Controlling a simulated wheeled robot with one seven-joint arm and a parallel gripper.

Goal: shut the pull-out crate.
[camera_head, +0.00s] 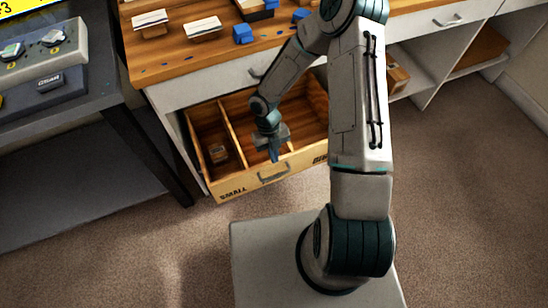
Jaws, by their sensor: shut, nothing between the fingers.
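The pull-out crate (235,186) is a wooden drawer-like box below the workbench, standing pulled out toward me. Its front carries the word SMALL at the left, a partly covered word at the right and a metal handle (273,177) in the middle. My gripper (274,156) points down at the crate's front, just above the handle in the picture. It is shut and holds nothing. I cannot tell whether it touches the front panel. My arm hides part of the crate's right side.
The wooden workbench top (180,62) holds card holders, blue blocks (243,34) and a dark tray. A grey table (95,100) with a device stands at the left, its dark leg close to the crate. Open shelves lie at the right. Carpet (460,200) is clear there.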

